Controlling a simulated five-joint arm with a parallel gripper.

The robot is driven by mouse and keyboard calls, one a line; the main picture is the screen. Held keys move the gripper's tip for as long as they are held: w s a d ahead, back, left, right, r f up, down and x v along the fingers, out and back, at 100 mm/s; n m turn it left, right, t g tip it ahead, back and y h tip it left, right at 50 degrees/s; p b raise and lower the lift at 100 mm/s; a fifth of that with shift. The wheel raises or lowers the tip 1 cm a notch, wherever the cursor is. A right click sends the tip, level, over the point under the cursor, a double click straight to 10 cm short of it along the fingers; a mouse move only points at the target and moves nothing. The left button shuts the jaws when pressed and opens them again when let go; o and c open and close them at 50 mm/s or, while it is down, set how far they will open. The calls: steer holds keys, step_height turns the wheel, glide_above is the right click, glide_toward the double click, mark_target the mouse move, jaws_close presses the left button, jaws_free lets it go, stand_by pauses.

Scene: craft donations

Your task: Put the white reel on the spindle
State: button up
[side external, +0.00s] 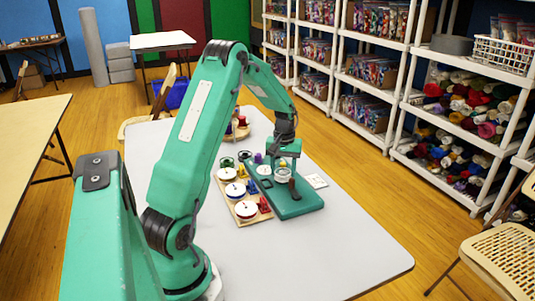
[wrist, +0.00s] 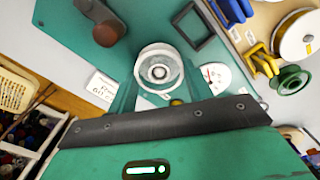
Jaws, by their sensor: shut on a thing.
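The white reel (wrist: 158,52) is between the fingers of my gripper (wrist: 158,82) in the wrist view, its round end and centre hole facing the camera. In the side view the pale reel (side external: 283,173) is held by my gripper (side external: 283,178), over the teal winder base (side external: 298,207). The base also shows in the wrist view (wrist: 135,20), with a brown-knobbed lever (wrist: 108,32) at upper left. The spindle is not clearly visible; the reel and gripper may hide it. I cannot tell whether the reel touches anything below.
A wooden board (side external: 240,212) with several reels and coloured pieces lies left of the base. A small dial (wrist: 215,76) and black square frame (wrist: 192,26) are on the base. A written card (wrist: 104,88) lies beside it. The front table (side external: 330,250) is clear.

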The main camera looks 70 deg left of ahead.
steer(key=shift+f, duration=0.2)
steer(key=o, duration=0.7)
steer(key=shift+c, duration=0.2)
steer(key=shift+r, duration=0.1)
step_height(320, 180, up, 11)
stand_by(1.2)
stand_by(0.4)
